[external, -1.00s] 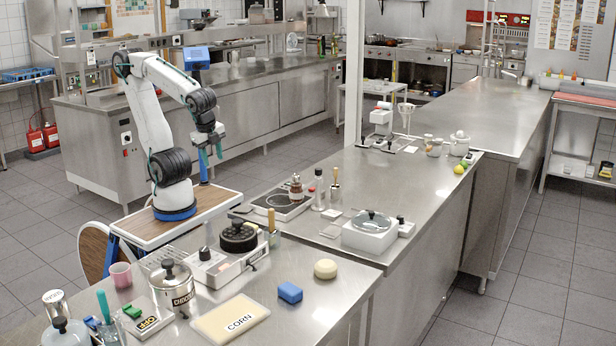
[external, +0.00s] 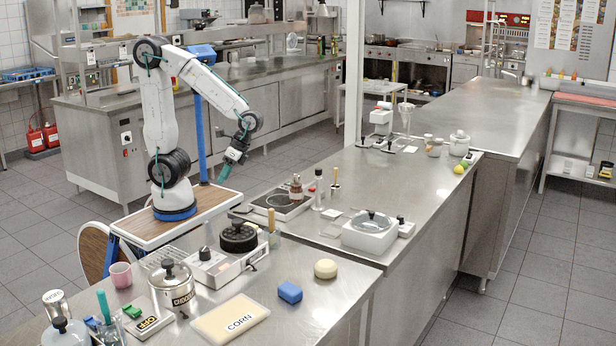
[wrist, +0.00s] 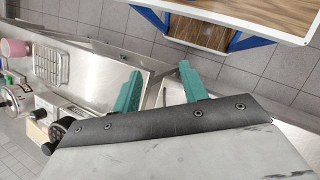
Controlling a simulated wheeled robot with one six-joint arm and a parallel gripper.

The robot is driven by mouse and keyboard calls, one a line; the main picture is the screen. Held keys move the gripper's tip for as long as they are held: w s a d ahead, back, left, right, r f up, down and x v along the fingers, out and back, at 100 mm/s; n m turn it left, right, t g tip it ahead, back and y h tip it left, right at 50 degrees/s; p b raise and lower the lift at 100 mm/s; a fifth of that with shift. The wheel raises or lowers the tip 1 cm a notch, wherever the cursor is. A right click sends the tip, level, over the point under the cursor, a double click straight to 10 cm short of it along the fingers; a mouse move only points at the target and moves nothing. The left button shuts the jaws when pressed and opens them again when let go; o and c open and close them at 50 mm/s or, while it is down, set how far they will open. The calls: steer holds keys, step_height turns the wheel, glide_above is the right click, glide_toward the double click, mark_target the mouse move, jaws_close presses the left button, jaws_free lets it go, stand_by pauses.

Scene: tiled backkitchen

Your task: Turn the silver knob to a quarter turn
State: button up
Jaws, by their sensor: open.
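My gripper (external: 224,172) is behind the counter, above and well apart from the knob, pointing down. In the wrist view my gripper (wrist: 160,80) has its two teal fingers apart with nothing between them.
On the near counter stand a pink cup (external: 121,275), a silver pot (external: 172,285), a corn board (external: 230,318), a blue sponge (external: 290,292) and a round yellowish piece (external: 325,269). A dark hob (external: 279,204) lies behind. The counter's front right is clear.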

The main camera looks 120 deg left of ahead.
mark_target(296, 175)
steer(key=w+a+n+t+h, duration=0.2)
steer(key=w+n+t+h, duration=0.1)
steer(key=w+n, duration=0.2)
steer(key=w+a+n+t+h, duration=0.2)
steer(key=w+n+t+h, duration=0.1)
steer(key=w+n+t, duration=0.1)
steer(key=w+a+n+t+h, duration=0.2)
steer(key=w+n+t+h, duration=0.1)
steer(key=w+n, duration=0.4)
steer(key=shift+w+a+f+t, duration=0.4)
steer(key=shift+w, duration=0.05)
steer(key=w+a+r+n+t, duration=0.3)
steer(key=w+r+n+t, duration=0.1)
steer(key=w+n+t, duration=0.15)
steer(key=shift+m+g, duration=0.35)
steer(key=x, duration=0.7)
steer(key=shift+w+d+r, duration=0.15)
